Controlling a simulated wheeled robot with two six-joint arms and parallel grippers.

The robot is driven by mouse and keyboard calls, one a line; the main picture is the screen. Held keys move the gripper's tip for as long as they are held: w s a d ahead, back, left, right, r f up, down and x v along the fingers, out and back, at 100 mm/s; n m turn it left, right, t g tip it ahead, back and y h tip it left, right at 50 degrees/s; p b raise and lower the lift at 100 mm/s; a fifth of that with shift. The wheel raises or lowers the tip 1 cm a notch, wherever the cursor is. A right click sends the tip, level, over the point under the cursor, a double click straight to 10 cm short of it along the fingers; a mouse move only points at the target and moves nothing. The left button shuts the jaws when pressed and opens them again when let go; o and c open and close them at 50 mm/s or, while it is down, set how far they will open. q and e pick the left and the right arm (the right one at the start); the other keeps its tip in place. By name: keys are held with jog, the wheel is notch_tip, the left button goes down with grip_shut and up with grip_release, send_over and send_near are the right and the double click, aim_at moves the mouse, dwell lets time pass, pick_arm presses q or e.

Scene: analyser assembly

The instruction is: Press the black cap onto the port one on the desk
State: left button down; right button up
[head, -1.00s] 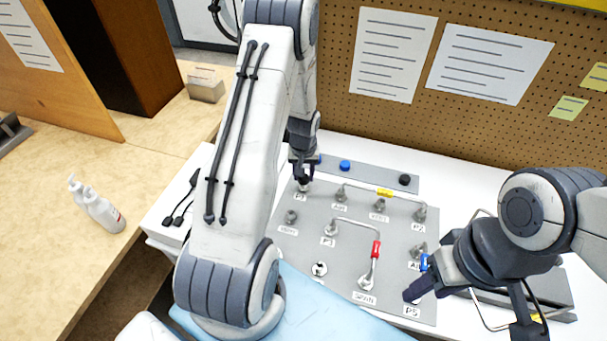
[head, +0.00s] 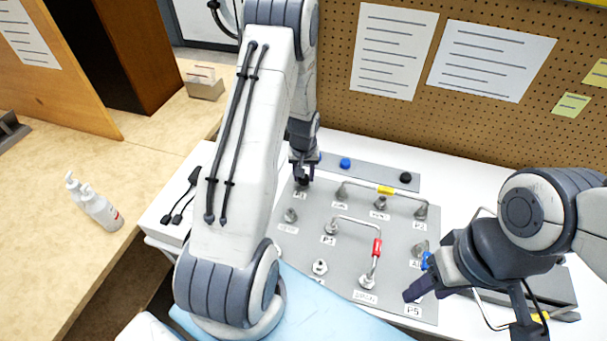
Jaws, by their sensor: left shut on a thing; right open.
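My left gripper (head: 304,172) reaches down at the back left of the grey port panel (head: 345,271). It is shut on a small black cap (head: 303,182), mostly hidden between the fingers. The cap is at port one, directly behind the P1 label (head: 300,195). The port is covered, and I cannot tell whether the cap is fully seated. My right gripper (head: 415,294) is open at the front right of the panel, by the P5 label (head: 413,310).
A strip behind the panel bears a blue cap (head: 345,163) and another black cap (head: 405,178). Tubes with yellow (head: 385,190) and red (head: 377,247) sleeves bridge other ports. White bottles (head: 100,208) stand on the wooden table at left.

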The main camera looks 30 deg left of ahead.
pick_arm(q)
jog(key=shift+f, duration=0.45)
jog(key=shift+c, duration=1.8)
grip_release()
jog(key=shift+r, duration=0.1)
notch_tip(320, 180, up, 10)
jog(key=s+b, duration=0.1)
jog(key=shift+d+r, duration=0.15)
jog(key=shift+d, duration=0.15)
